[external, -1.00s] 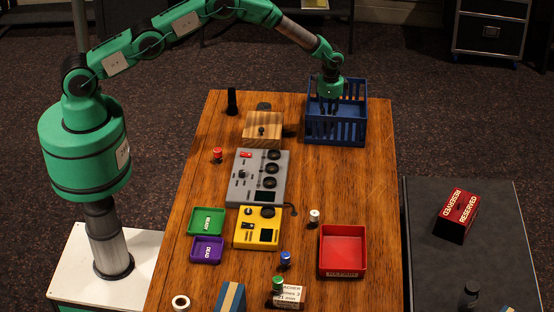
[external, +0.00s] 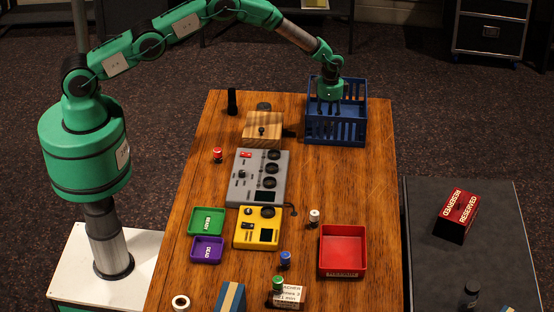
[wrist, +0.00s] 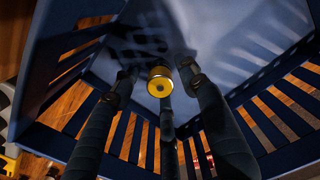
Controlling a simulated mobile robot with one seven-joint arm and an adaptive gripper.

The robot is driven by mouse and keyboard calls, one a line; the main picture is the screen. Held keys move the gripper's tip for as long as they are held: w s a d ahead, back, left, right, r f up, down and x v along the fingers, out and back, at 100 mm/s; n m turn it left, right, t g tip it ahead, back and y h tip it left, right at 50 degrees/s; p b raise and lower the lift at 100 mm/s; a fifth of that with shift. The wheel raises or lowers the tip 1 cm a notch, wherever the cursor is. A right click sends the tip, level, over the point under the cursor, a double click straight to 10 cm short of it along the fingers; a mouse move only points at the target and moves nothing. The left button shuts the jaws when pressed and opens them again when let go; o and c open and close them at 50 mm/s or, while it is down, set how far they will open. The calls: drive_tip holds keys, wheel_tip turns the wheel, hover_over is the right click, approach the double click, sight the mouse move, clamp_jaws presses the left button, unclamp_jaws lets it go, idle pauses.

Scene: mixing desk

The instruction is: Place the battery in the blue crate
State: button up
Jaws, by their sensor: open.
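The blue crate (external: 349,131) stands at the far right corner of the table. My gripper (external: 329,109) is inside it, pointing down, with its fingers spread open. In the wrist view the battery (wrist: 159,83) shows as a dark cylinder with a yellow end, between the three fingers of my gripper (wrist: 158,80) and inside the slatted walls of the crate (wrist: 60,144). Gaps show at the two side fingers; I cannot tell whether the third touches it. The battery is hidden in the external view.
A wooden block device (external: 263,125), a grey mixer (external: 259,177) and a yellow device (external: 257,229) stand along the table's middle. A red tray (external: 343,250) and green (external: 207,220) and purple (external: 206,250) trays lie nearer. The table between crate and red tray is largely clear.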

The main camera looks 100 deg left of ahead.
drive_tip(key=shift+r, duration=0.2)
wheel_tip(320, 180, up, 12)
idle(0.7)
idle(0.5)
